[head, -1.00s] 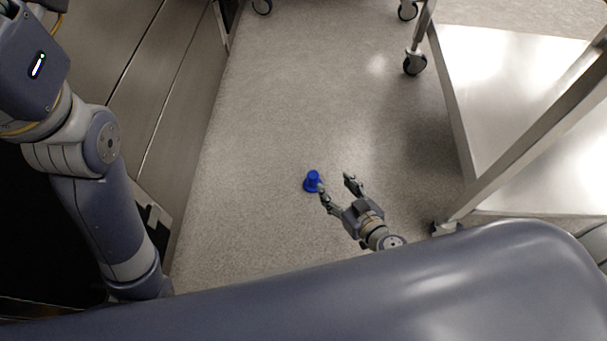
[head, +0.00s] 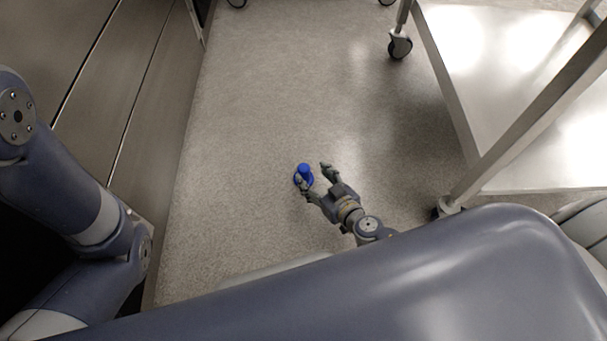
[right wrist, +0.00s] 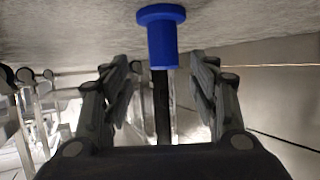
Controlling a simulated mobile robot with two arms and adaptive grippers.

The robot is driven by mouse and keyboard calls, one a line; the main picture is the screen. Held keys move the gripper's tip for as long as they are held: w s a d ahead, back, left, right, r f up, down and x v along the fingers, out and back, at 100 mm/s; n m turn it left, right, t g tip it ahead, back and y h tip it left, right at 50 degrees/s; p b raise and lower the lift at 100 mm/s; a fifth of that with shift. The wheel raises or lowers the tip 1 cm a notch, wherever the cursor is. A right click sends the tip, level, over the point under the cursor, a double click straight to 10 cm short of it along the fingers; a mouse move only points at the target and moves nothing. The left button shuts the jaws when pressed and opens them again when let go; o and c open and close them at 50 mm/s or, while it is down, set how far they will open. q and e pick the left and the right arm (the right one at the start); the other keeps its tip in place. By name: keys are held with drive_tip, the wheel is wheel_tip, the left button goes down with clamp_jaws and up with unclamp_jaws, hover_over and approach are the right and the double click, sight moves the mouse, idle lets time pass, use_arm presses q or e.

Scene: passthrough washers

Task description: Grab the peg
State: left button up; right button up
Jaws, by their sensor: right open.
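The blue peg (head: 303,169) stands upright on its round flange on the floor, in the middle of the head view. My right gripper (head: 315,177) is open and empty beside it, low and close to the floor. One fingertip overlaps the peg's near side in the head view; I cannot tell whether it touches. In the right wrist view the floor is at the top, and the peg (right wrist: 162,42) points down from it. There it lies between the lines of the two open fingers (right wrist: 164,68), near their tips. My left gripper is out of view.
A metal cart with a shelf (head: 490,60) and wheels (head: 399,45) stands on the right. Steel cabinet fronts (head: 140,95) line the left. The floor (head: 270,80) around and beyond the peg is clear.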

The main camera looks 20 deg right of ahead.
sight(307, 175)
drive_tip(key=b+x, duration=0.1)
drive_tip(key=x, duration=0.3)
drive_tip(key=shift+w+a+f+b, duration=0.15)
drive_tip(key=shift+a+f+b, duration=0.15)
drive_tip(key=shift+f, duration=0.25)
drive_tip(key=shift+w+a+f, duration=0.1)
drive_tip(key=shift+w+f, duration=0.1)
drive_tip(key=shift+w, duration=0.4)
drive_tip(key=c, duration=1.2)
